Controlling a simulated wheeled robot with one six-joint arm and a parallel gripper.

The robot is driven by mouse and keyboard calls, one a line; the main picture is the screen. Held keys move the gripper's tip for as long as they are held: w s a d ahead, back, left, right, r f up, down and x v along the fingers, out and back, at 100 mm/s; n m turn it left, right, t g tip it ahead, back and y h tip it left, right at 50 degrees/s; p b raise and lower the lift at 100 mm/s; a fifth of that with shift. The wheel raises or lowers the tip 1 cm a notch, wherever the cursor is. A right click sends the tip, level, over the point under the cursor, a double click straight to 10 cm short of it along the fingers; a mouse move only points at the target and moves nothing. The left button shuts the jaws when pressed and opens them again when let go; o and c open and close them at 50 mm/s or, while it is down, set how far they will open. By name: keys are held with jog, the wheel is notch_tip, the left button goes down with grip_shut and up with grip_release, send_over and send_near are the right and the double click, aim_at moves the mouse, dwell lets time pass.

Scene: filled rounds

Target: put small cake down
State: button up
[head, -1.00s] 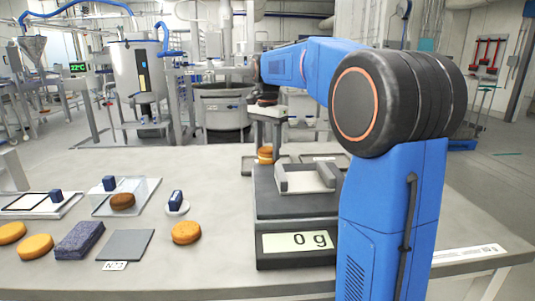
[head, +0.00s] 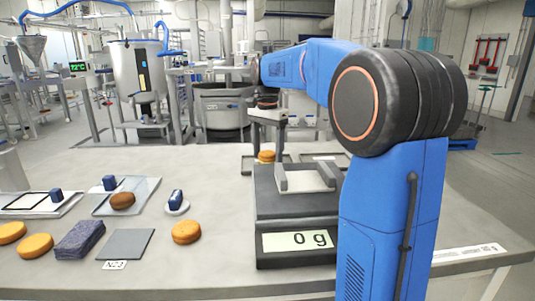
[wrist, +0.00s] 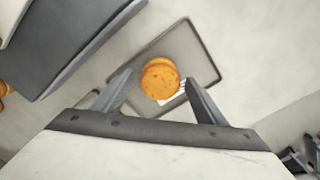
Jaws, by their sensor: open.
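The small cake (head: 267,156) is a round golden-orange piece on a shallow grey tray (head: 247,166) behind the scale. In the wrist view the cake (wrist: 160,82) looks like two rounds, one slightly offset over the other. It lies on the grey tray (wrist: 205,52), near its middle. My gripper (head: 267,150) is open above the cake, with its fingers pointing down. In the wrist view its two fingers (wrist: 158,82) stand apart on either side, with clear gaps to the cake. Nothing is held. The far side of the cake is hidden.
A scale (head: 297,206) reading 0 g stands in front of the tray, with a light grey U-shaped holder (head: 283,180) on top. Golden cakes (head: 186,232), a brown cake (head: 122,200), a dark purple block (head: 79,239) and a grey plate (head: 126,245) lie left.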

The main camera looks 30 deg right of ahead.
aim_at(267, 153)
jog(key=shift+r, duration=3.55)
